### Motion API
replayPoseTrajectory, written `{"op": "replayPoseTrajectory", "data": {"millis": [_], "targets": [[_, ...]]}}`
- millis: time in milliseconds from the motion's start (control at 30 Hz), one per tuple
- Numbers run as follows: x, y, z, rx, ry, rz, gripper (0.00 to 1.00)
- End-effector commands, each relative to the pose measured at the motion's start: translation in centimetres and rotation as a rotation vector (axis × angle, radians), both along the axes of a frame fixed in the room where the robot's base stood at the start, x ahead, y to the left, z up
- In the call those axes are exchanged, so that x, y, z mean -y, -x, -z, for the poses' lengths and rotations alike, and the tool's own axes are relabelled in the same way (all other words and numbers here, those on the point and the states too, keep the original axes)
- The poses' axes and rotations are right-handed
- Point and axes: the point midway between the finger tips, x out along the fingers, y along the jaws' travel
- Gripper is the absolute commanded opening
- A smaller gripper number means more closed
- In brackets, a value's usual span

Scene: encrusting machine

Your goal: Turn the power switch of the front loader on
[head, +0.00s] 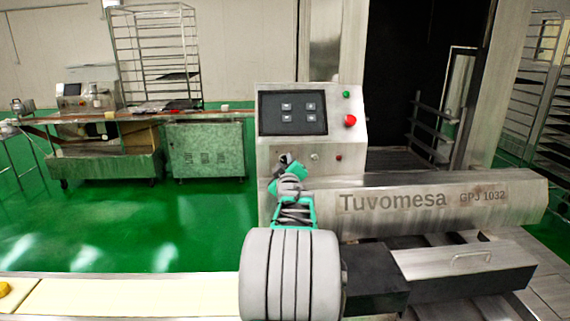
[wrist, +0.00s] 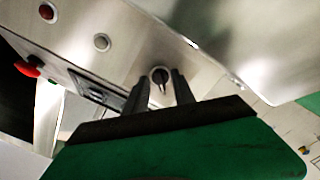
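The front loader's power switch (wrist: 160,75) is a round rotary switch with a light ring and a dark pointer, on the steel panel in the wrist view. My gripper (wrist: 159,82) has its two dark fingers apart, one on each side of the switch in that view. Whether they touch it I cannot tell. In the head view my gripper (head: 287,165) is at the lower left of the control panel (head: 330,100) and hides most of the switch area.
Right of my gripper are a silver button (head: 315,155) and a small red light (head: 338,157). Above are a dark screen (head: 293,113), a red emergency button (head: 350,120) and a green button (head: 346,95). A steel bar marked Tuvomesa (head: 420,203) projects right below the panel.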

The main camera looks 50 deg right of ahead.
Motion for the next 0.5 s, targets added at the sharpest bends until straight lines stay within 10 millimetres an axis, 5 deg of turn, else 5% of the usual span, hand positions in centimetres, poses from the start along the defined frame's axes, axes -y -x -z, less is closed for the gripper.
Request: {"op": "replayPoseTrajectory", "data": {"millis": [133,500], "targets": [[-0.04,0.00,-0.01,0.000,0.000,0.000,0.31],[-0.07,0.00,-0.01,0.000,-0.001,-0.001,0.01]]}}
